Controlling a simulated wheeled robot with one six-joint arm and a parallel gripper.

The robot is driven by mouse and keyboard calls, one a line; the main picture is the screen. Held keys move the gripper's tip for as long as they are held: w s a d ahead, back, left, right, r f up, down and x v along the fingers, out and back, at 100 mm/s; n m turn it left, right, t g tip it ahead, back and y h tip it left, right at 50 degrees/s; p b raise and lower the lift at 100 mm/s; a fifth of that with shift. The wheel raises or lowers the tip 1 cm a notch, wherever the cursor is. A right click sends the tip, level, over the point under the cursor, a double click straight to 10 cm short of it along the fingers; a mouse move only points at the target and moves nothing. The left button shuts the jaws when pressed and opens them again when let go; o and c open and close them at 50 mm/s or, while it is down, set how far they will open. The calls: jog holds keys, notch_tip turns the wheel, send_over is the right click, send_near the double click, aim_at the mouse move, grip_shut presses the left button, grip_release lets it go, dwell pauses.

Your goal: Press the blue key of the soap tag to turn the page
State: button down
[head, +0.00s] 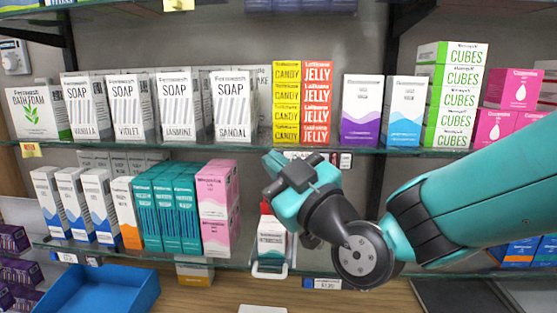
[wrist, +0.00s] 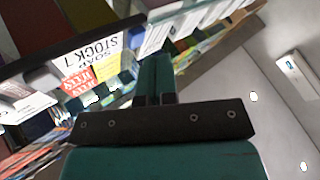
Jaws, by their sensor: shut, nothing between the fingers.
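My gripper (head: 273,161) is shut and empty, in front of the upper shelf's front edge below the candy and jelly boxes. In the wrist view its teal fingers (wrist: 154,75) are together and point up the picture. A white tag with the words SOAP and STOCK 7 (wrist: 92,56) shows upside down, left of the fingers. Whether the fingers touch anything cannot be told.
Several soap boxes (head: 127,108) stand on the upper shelf, with yellow candy (head: 286,103) and red jelly boxes (head: 317,103) to their right. The lower shelf holds teal boxes (head: 168,212) and pink boxes (head: 216,192). A blue tray (head: 95,292) is below left.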

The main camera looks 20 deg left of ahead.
jog(key=shift+w, duration=0.15)
jog(key=shift+w+a, duration=0.1)
jog(key=shift+w, duration=0.1)
jog(key=shift+w+a+b, duration=0.1)
jog(key=shift+w+b, duration=0.35)
dwell(0.6)
jog(key=shift+s, duration=0.1)
jog(key=shift+s+d, duration=0.2)
jog(key=shift+s, duration=0.55)
jog(key=s, duration=0.2)
jog(key=s+d+p, duration=0.1)
jog(key=s, duration=0.2)
jog(key=shift+d, duration=0.1)
dwell(0.3)
jog(key=shift+w, duration=0.1)
dwell(0.5)
